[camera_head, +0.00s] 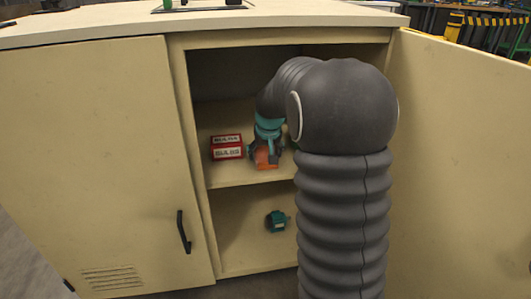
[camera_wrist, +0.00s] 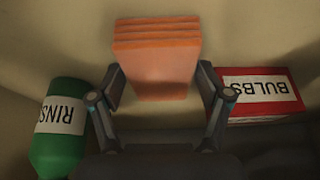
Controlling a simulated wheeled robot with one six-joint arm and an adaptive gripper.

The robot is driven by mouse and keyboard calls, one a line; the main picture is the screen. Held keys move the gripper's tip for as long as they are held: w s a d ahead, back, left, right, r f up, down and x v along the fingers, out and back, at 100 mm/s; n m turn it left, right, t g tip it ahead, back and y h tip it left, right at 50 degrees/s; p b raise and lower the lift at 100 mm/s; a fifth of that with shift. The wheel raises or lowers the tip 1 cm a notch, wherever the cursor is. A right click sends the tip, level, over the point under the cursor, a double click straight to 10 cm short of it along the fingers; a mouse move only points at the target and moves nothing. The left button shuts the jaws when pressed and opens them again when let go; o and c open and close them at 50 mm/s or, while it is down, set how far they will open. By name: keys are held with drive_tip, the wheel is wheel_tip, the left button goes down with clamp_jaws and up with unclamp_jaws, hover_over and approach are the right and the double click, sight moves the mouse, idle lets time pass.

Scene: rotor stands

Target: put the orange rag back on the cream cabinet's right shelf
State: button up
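The orange rag (camera_head: 265,158) is a folded stack on the shelf (camera_head: 235,178) inside the open right side of the cream cabinet (camera_head: 100,130). In the wrist view the rag (camera_wrist: 157,65) lies between the fingertips of my gripper (camera_wrist: 160,75), its layered edge at the top of the picture. The fingers are spread, one on each side, with what look like narrow gaps to the rag. In the head view my gripper (camera_head: 266,150) is at the rag, partly hidden by my dark arm.
A red and white BULBS box (camera_head: 227,147) stands left of the rag; it also shows in the wrist view (camera_wrist: 260,95). A green RINSE bottle (camera_wrist: 60,130) is on the other side. A teal object (camera_head: 277,221) sits below. The right door (camera_head: 460,150) is open.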

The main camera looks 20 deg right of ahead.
idle(0.3)
drive_tip(key=shift+r, duration=0.25)
drive_tip(key=d+p+v, duration=0.1)
drive_tip(key=p+v, duration=0.1)
drive_tip(key=v, duration=0.9)
drive_tip(key=s+a+r+n, duration=0.15)
drive_tip(key=s+a, duration=0.25)
drive_tip(key=s, duration=0.4)
drive_tip(key=s+a+r+m, duration=0.1)
drive_tip(key=s+a+r, duration=0.1)
drive_tip(key=s+a, duration=0.45)
drive_tip(key=s+a+f+n, duration=0.1)
drive_tip(key=s+f, duration=0.1)
drive_tip(key=s, duration=0.6)
drive_tip(key=s+a+f+t+y, duration=0.1)
drive_tip(key=s+f, duration=0.2)
drive_tip(key=s, duration=0.4)
drive_tip(key=shift+s+a+f+n, duration=0.25)
drive_tip(key=shift+s+f+n, duration=0.05)
drive_tip(key=shift+s+n, duration=0.1)
